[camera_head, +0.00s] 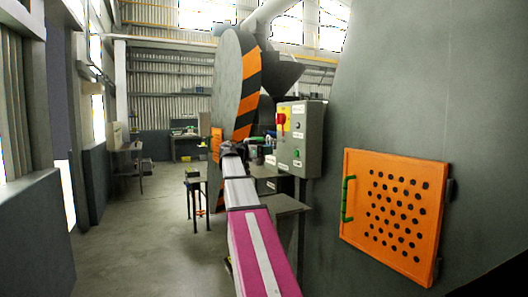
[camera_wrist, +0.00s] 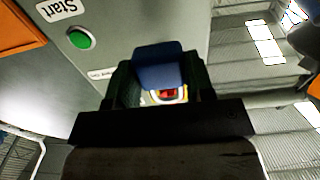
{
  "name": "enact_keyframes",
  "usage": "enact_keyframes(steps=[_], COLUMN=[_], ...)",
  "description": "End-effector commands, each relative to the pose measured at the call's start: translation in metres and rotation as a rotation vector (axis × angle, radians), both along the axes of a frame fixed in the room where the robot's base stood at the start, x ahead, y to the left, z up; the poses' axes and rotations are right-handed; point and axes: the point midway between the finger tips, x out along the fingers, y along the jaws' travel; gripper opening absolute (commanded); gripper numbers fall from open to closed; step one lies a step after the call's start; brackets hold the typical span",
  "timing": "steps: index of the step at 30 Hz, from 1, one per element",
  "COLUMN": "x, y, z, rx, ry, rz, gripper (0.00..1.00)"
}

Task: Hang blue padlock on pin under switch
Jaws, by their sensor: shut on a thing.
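The blue padlock (camera_wrist: 158,66) is between the two dark fingers of my gripper (camera_wrist: 161,84) in the wrist view. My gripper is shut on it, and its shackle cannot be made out. A grey control box (camera_head: 302,140) stands to the right of my gripper (camera_head: 236,150) in the head view. The red switch (camera_head: 282,122) on a yellow plate is on the upper left of its face. In the wrist view, a red and yellow part that looks like the switch (camera_wrist: 169,93) shows just beyond the padlock. The pin cannot be made out. The padlock cannot be made out in the head view.
A green button (camera_wrist: 81,39) and a "Start" label (camera_wrist: 59,9) are on the box face. A large disc with an orange and black striped edge (camera_head: 247,90) stands behind my arm. An orange perforated door (camera_head: 395,208) is at right. The floor (camera_head: 150,235) at left is clear.

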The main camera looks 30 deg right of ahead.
Motion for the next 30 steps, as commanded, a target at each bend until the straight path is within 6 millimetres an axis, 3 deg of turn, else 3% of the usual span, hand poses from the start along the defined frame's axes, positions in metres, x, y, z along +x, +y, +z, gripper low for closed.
enact_keyframes(steps=[30], x=[-0.0001], y=[-0.0111], z=[0.0001], rx=[0.0], ry=[0.0], rz=[-0.001], gripper=[0.19])
